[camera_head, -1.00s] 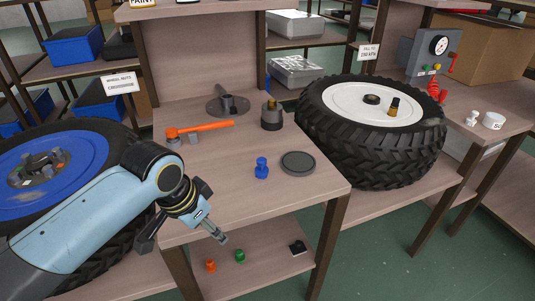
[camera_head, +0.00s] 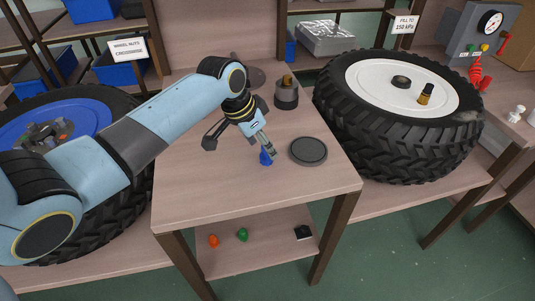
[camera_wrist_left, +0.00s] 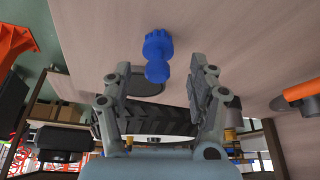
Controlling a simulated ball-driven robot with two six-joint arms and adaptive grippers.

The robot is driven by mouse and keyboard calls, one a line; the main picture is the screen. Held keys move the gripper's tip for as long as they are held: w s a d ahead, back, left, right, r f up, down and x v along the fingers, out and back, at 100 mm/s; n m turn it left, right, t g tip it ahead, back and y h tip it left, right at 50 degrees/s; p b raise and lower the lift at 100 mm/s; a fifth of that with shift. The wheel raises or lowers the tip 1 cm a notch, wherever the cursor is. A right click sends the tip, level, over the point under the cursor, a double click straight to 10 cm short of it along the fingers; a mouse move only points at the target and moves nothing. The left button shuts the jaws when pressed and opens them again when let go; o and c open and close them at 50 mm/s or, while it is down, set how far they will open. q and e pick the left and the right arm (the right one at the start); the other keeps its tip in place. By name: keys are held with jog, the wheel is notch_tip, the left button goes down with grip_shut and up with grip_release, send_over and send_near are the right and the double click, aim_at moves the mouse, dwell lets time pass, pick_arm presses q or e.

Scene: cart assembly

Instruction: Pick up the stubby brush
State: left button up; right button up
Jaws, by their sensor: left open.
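My left gripper (camera_head: 267,150) is open above the table, at a small blue knob-shaped piece (camera_head: 265,158). In the left wrist view the blue piece (camera_wrist_left: 157,50) shows between the two open fingers (camera_wrist_left: 160,66), apart from both. No thing is plainly a stubby brush. A dark pot with a brownish top (camera_head: 286,92) stands farther back on the table. A short black-and-amber piece (camera_head: 425,94) stands on the white wheel. I cannot tell whether either is the brush. My right gripper is not in view.
A dark round disc (camera_head: 308,151) lies right of the blue piece. The white-rimmed wheel (camera_head: 365,120) stands at the right, the blue-rimmed wheel (camera_head: 90,112) at the left. Small orange (camera_head: 214,241) and green (camera_head: 243,235) pieces sit on the lower shelf. The front tabletop is clear.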

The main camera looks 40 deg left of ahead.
aim_at(265, 160)
pick_arm(q)
jog(key=x, duration=0.2)
jog(key=shift+d+f, duration=0.1)
jog(key=shift+f, duration=0.3)
jog(key=shift+w+d+f, duration=0.1)
jog(key=shift+w+f, duration=0.1)
jog(key=shift+f, duration=0.25)
jog(key=shift+c, duration=0.2)
jog(key=c, duration=1.1)
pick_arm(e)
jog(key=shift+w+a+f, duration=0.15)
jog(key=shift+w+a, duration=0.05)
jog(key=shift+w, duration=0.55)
